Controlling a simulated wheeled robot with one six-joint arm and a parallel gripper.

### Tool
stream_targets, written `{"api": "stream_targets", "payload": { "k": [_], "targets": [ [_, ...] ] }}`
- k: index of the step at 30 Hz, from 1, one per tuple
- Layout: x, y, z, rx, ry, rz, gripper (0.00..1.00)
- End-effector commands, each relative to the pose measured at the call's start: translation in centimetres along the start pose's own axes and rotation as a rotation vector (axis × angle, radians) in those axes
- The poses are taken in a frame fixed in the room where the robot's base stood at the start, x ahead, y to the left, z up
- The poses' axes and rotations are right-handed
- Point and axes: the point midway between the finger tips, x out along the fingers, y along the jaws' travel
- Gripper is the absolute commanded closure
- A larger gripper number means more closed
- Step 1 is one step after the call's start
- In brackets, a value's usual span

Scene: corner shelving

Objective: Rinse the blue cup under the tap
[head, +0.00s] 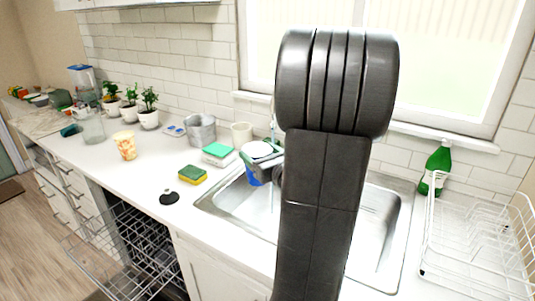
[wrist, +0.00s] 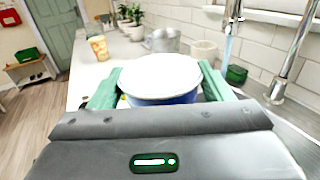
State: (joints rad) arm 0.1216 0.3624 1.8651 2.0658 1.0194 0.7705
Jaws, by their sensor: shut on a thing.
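The blue cup (wrist: 165,99) is between the green finger pads of my gripper (wrist: 160,92), which is shut on it. Its top shows as a white round face. In the head view the blue cup (head: 252,178) is over the left part of the sink (head: 228,205), with my gripper (head: 262,160) around it and my arm hiding much of the basin. The tap (wrist: 288,60) stands at the right of the wrist view. A pale blue stream (wrist: 228,45) shows behind and right of the cup; I cannot tell whether it touches the cup.
A green-and-yellow sponge (head: 192,175), a black stopper (head: 169,198) and a patterned cup (head: 125,146) lie left of the sink. A green bottle (head: 436,168) and a white dish rack (head: 470,245) stand right. The dishwasher rack (head: 125,250) is pulled out below the counter.

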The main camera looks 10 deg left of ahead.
Motion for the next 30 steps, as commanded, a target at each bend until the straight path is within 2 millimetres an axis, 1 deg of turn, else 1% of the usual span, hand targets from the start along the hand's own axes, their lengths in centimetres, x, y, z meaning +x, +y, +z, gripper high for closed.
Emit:
{"api": "stream_targets", "payload": {
  "k": [1, 15, 21, 30],
  "targets": [
    [-0.2, 0.4, 0.6, -0.001, -0.001, 0.001, 0.59],
    [-1.9, 3.4, 3.4, -0.001, -0.001, 0.0, 0.59],
    [-2.2, 4.0, 3.7, 0.0, -0.001, 0.0, 0.59],
    [-2.2, 4.0, 3.7, 0.0, 0.0, 0.0, 0.59]
  ]
}}
